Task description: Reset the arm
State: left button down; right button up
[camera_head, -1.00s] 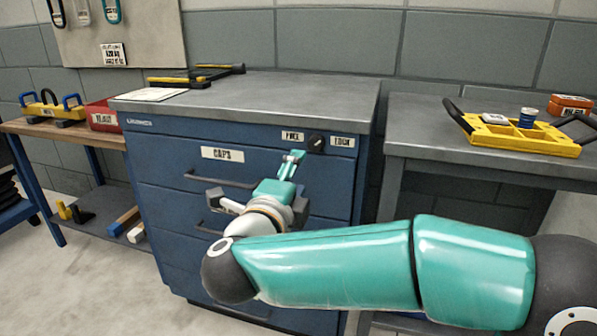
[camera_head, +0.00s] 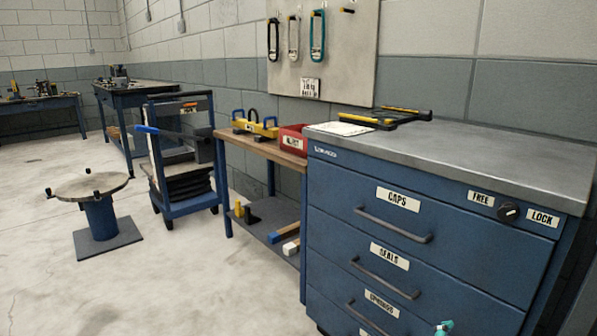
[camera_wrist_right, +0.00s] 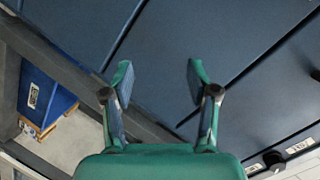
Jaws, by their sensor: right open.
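My right gripper (camera_wrist_right: 158,75) is open in the right wrist view, its two green fingers wide apart with nothing between them. Blue drawer fronts fill the view beyond it; I cannot tell the gap to them. In the head view only a small teal tip (camera_head: 443,327) shows at the bottom edge, in front of the lower drawers; it looks like part of my right arm. The rest of that arm is out of the head view. My left arm is not in view.
The blue drawer cabinet (camera_head: 330,215) stands at right, its visible drawers shut. Its lock knob (camera_head: 508,211) sits between FREE and LOCK labels. Left of it are a wooden-topped bench (camera_head: 262,148), a blue trolley (camera_head: 190,205) and a round stand (camera_head: 97,215). The floor at lower left is clear.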

jog(key=s+a+f+n+g+y, duration=0.1)
jog(key=s+a+f+n+y, duration=0.2)
jog(key=f, duration=0.5)
jog(key=s+a+f+n+g+y, duration=0.1)
jog(key=s+a+f+n+y, duration=0.15)
jog(key=f, duration=0.45)
jog(key=s+a+f+n+g+y, duration=0.1)
jog(key=s+a+f+n+y, duration=0.25)
jog(key=f, duration=0.45)
jog(key=s+a+f+n+g+y, duration=0.2)
jog(key=s+a+n+g+y, duration=0.15)
jog(key=s+a, duration=0.35)
jog(key=s+a+f+n+g+y, duration=0.2)
jog(key=s+a+f+n+g, duration=0.15)
jog(key=s, duration=0.55)
notch_tip(320, 180, up, 39)
jog(key=a+n+p, duration=0.1)
jog(key=p, duration=3.7)
jog(key=shift+s+f, duration=0.2)
jog(key=shift+s, duration=0.25)
